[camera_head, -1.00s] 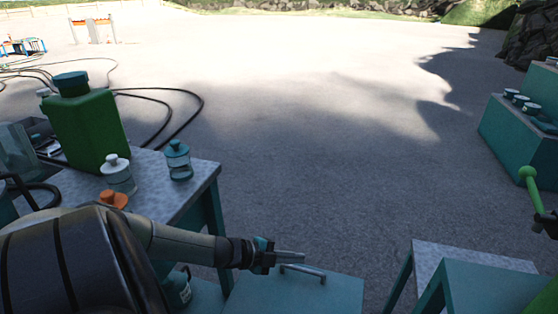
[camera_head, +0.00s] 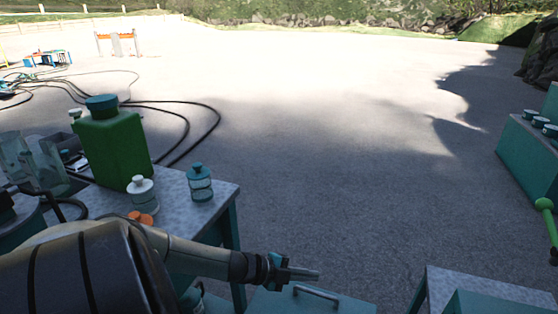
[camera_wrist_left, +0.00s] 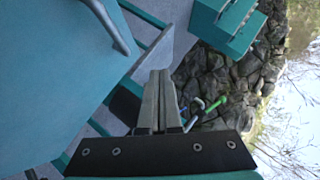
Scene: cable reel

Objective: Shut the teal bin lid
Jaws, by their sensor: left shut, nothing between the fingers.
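The teal bin lid (camera_head: 335,304) is at the bottom of the head view, with a grey bar handle (camera_head: 318,292) on top. The lower part is cut off by the frame. In the left wrist view the lid (camera_wrist_left: 50,90) fills the left side, with its handle (camera_wrist_left: 110,25) at the top. I cannot tell how far it is closed. My left gripper (camera_head: 308,274) is shut and empty, just behind the handle in the picture and apart from it. Its fingers (camera_wrist_left: 160,85) are together in the wrist view. My right gripper is not clearly made out.
A table (camera_head: 215,205) at left holds a green canister (camera_head: 115,145), a teal-capped jar (camera_head: 200,183) and a white-capped jar (camera_head: 141,192). A grey-topped table (camera_head: 480,283) stands at lower right. A green round-headed rod (camera_head: 546,215) is at the right edge. Open ground lies between.

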